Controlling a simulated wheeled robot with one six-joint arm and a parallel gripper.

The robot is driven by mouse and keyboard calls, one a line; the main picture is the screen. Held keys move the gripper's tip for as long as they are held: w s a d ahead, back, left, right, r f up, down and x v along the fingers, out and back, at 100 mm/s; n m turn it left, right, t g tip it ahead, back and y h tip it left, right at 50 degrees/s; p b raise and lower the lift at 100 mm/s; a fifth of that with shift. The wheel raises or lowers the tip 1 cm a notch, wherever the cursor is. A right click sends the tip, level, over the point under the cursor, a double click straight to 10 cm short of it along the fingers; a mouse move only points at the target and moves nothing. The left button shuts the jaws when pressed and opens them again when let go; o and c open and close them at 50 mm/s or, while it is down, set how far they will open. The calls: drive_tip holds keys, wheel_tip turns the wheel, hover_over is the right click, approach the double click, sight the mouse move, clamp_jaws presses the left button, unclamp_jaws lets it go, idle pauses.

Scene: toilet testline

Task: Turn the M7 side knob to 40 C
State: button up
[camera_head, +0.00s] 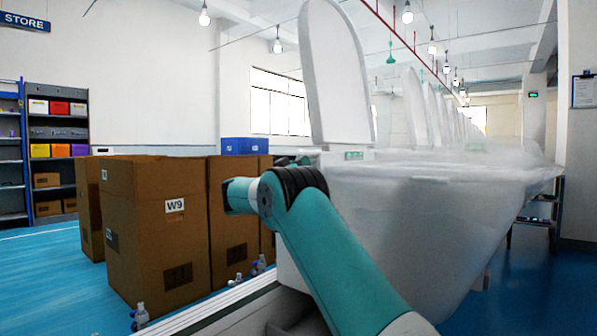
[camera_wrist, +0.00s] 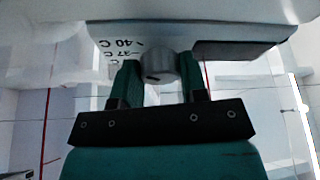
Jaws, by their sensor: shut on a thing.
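In the wrist view, a round grey side knob (camera_wrist: 158,68) with a dark mark on its face sits under the edge of a pale panel. My gripper (camera_wrist: 160,80) has its two green fingers on either side of the knob and is shut on it. To the left of the knob, a printed scale (camera_wrist: 122,49) shows "40 C" at the top and "37 C" below it; lower print is partly hidden by the left finger. In the head view, a white toilet (camera_head: 400,215) with its lid up stands behind my teal arm. The knob and gripper fingers are hidden there.
Brown cartons (camera_head: 160,235), one labelled W9, stand at the left beside my arm. Small bottles (camera_head: 140,315) are near the floor in front of them. A shelf rack (camera_head: 58,150) stands at the far left. More toilets line up behind. Blue floor is open at the left.

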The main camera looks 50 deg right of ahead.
idle(0.3)
drive_tip(key=o, duration=0.9)
drive_tip(key=shift+o, duration=0.2)
drive_tip(key=b+v, duration=1.7)
drive_tip(key=b, duration=0.2)
drive_tip(key=shift+a+f, duration=0.15)
